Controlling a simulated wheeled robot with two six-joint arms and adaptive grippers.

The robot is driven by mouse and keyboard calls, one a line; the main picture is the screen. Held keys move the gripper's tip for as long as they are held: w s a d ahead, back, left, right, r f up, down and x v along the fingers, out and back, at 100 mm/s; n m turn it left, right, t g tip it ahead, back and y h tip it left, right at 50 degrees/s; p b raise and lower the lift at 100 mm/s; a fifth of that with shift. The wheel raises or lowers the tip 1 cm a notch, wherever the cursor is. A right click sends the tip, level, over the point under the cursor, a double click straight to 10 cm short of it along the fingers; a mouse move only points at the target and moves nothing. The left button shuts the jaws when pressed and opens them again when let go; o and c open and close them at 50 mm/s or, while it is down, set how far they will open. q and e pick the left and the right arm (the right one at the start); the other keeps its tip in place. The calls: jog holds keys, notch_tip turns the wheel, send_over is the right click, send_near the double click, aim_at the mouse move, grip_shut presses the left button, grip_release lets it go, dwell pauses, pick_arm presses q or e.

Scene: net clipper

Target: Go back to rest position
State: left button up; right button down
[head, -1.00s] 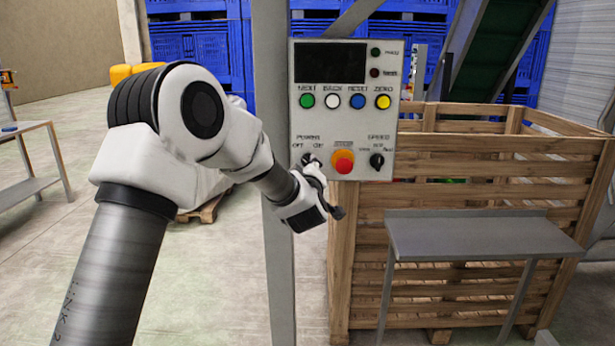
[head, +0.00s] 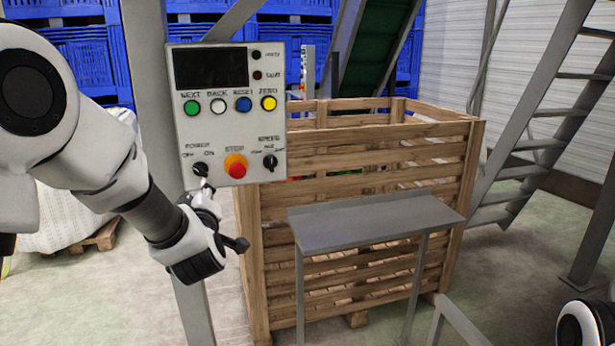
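My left gripper (head: 225,215) is just below the lower left part of the control panel (head: 229,115). Its two fingers are spread, with nothing between them. One finger points up toward the black power knob (head: 200,169); I cannot tell whether they touch. The panel also has a red stop button (head: 236,166), a speed knob (head: 270,162), a row of coloured buttons and a dark screen. My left arm comes in from the left edge. Part of my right arm shows at the bottom right corner, but its gripper is out of view.
A grey metal side table (head: 375,219) stands in front of a large wooden crate (head: 355,277). The panel hangs on a grey post (head: 168,130). Blue stacked crates (head: 92,62) are behind. A metal stair (head: 530,150) rises at the right. Open floor lies right of the crate.

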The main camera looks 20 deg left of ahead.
pick_arm(q)
jog(key=s+d+f+m+g+h+p, duration=0.1)
jog(key=s+f+m+g+p, duration=0.15)
jog(key=f, duration=0.65)
jog(key=s+d+f+m+g+h+p, duration=0.1)
jog(key=s+f+h+p, duration=0.15)
jog(key=f, duration=0.65)
jog(key=s+d+f+m+g+p, duration=0.1)
jog(key=s+d+f+m+g, duration=0.15)
jog(key=f, duration=0.65)
jog(key=s+d+f+m+g+h+p, duration=0.1)
jog(key=s+d+f+m+g+h, duration=0.1)
jog(key=s, duration=0.7)
jog(key=s+d+f+m+g+h+p, duration=0.1)
jog(key=s+d+f+m+g+h, duration=0.1)
jog(key=s+f, duration=0.4)
jog(key=s+d+f+m+g+h+p, duration=0.1)
jog(key=s+d+f+m+g, duration=0.3)
jog(key=s, duration=1)
jog(key=shift+d+f+m+g+h, duration=0.2)
jog(key=shift+f+m+g+h, duration=0.35)
jog(key=shift+g, duration=0.25)
